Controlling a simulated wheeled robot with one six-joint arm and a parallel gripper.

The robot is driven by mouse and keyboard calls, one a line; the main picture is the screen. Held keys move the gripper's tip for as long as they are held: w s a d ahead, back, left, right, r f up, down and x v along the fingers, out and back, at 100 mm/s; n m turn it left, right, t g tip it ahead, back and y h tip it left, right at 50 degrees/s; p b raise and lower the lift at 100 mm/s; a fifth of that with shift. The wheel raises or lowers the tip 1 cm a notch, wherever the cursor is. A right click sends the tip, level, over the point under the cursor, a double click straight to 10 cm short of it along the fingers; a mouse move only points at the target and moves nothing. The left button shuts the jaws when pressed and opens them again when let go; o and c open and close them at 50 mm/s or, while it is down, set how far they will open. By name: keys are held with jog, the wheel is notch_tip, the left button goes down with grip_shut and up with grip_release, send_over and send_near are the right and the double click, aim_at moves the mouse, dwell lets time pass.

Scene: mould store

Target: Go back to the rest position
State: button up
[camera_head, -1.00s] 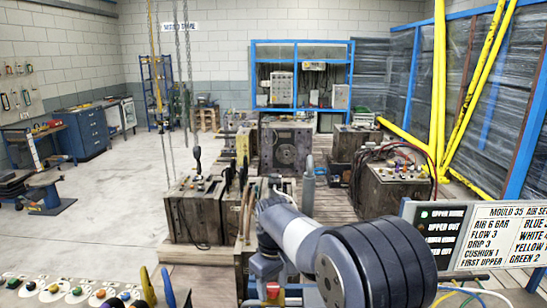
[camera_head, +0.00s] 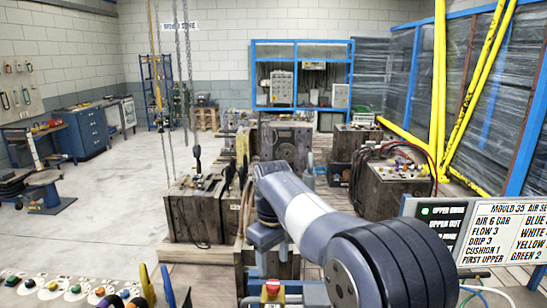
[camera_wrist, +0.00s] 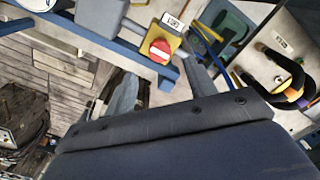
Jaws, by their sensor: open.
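My arm reaches in from the lower right of the head view and bends down at a raised joint near the middle. My gripper's two grey fingers (camera_wrist: 162,88) show in the wrist view beyond a broad dark body, set apart with nothing held between them. In the head view I cannot make out the fingers. A blue rail with a red button (camera_wrist: 160,50) on a yellow box lies beyond the fingers in the wrist view. The button also shows in the head view (camera_head: 271,288), below my wrist.
Worn mould blocks (camera_head: 193,208) stand left of my arm, and another block (camera_head: 392,188) with hoses stands right. A sign panel (camera_head: 505,232) is close at the right. A button panel (camera_head: 60,290) fills the lower left. The floor (camera_head: 110,205) at left is clear.

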aim_at(273, 283)
notch_tip(273, 283, down, 7)
jog(key=shift+s+r+p, duration=0.1)
jog(key=shift+p, duration=0.5)
jog(key=shift+f+m, duration=0.2)
jog(key=shift+m, duration=0.1)
jog(key=m, duration=0.4)
jog(key=shift+m+b, duration=0.35)
jog(key=shift+m, duration=0.05)
jog(key=m, duration=0.4)
jog(key=shift+m+b, duration=0.3)
jog(key=shift+b, duration=0.1)
jog(key=m+b, duration=0.1)
jog(key=m, duration=0.3)
jog(key=m+b, duration=0.1)
jog(key=m, duration=0.2)
jog(key=shift+m, duration=0.4)
jog(key=shift+r, duration=1.65)
